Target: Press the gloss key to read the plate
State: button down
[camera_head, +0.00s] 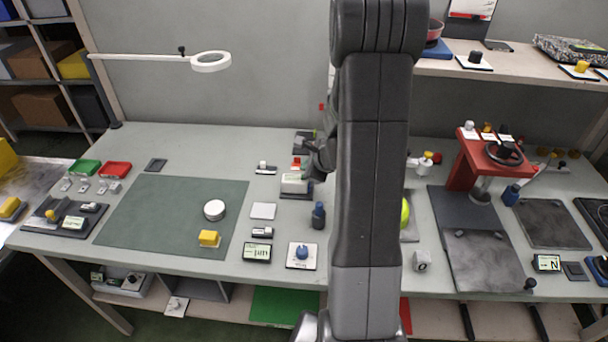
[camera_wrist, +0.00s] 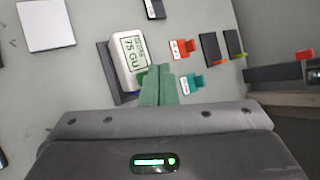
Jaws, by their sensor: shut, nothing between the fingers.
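The white gloss meter (camera_wrist: 131,48) lies in the wrist view on a dark plate (camera_wrist: 106,70). Its display (camera_wrist: 133,48) reads what looks like 75 GU, with smaller text that I cannot read surely. My gripper (camera_wrist: 157,72) is shut and empty, its green fingertips beside the meter's lower right corner. A small green patch (camera_wrist: 141,78), possibly the key, shows at that corner, partly hidden by the fingers; I cannot tell whether they touch it. In the head view the meter (camera_head: 294,184) stands on the bench just left of my gripper, whose fingertips are hard to make out.
Right of the fingers in the wrist view are a red-tabbed card (camera_wrist: 183,48), a teal-tabbed piece (camera_wrist: 190,84) and dark blocks (camera_wrist: 211,47). A white square tile (camera_wrist: 45,24) lies left. In the head view a dark blue bottle (camera_head: 318,215) stands in front of the meter.

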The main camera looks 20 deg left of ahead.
jog(key=shift+r+p, duration=1.75)
jog(key=shift+r, duration=0.55)
jog(key=shift+s, duration=0.1)
